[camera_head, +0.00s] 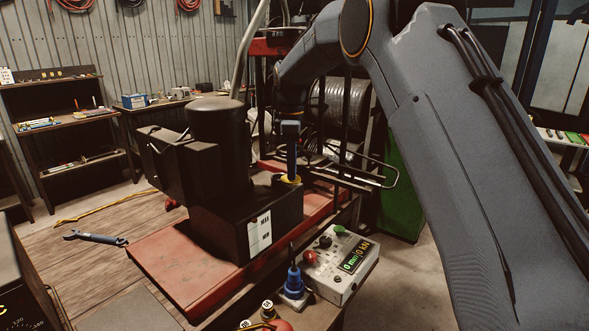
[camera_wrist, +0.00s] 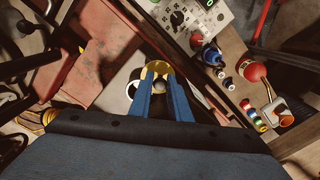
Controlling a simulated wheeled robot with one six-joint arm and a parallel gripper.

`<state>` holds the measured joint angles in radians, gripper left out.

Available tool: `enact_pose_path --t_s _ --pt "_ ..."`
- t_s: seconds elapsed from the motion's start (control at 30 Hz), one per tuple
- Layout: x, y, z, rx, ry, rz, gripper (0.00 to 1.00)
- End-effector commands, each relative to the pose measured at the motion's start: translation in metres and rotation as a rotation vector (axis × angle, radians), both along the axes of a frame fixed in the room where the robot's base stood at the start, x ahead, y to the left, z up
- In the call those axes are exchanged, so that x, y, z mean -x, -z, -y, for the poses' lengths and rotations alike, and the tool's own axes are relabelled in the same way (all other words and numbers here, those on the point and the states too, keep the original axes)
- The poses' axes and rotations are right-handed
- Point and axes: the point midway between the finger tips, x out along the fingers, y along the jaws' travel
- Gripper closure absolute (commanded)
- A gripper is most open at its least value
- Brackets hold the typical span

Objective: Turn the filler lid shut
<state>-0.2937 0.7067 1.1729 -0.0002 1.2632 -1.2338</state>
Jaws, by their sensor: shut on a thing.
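My gripper (camera_head: 290,176) points straight down onto the lid.
A control box (camera_head: 341,262) with a red button, a green button and a lit display stands right of the tank. A blue object (camera_head: 292,284) stands beside it. A wrench (camera_head: 95,237) lies on the wooden bench at left. A thin metal frame (camera_head: 350,170) is right of my gripper.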

Motion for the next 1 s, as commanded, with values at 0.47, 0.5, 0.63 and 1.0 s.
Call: enact_pose_path --t_s 0.47,0.5,0.63,1.0 --pt "-0.004 -0.001 -0.018 -0.001 0.451 0.003 1.00" --pt "-0.005 -0.001 -0.020 -0.001 0.488 0.002 1.00" --pt "-0.007 -0.002 -0.024 -0.002 0.611 0.003 1.00" --pt "-0.017 -0.002 -0.034 -0.003 0.963 0.004 1.00"
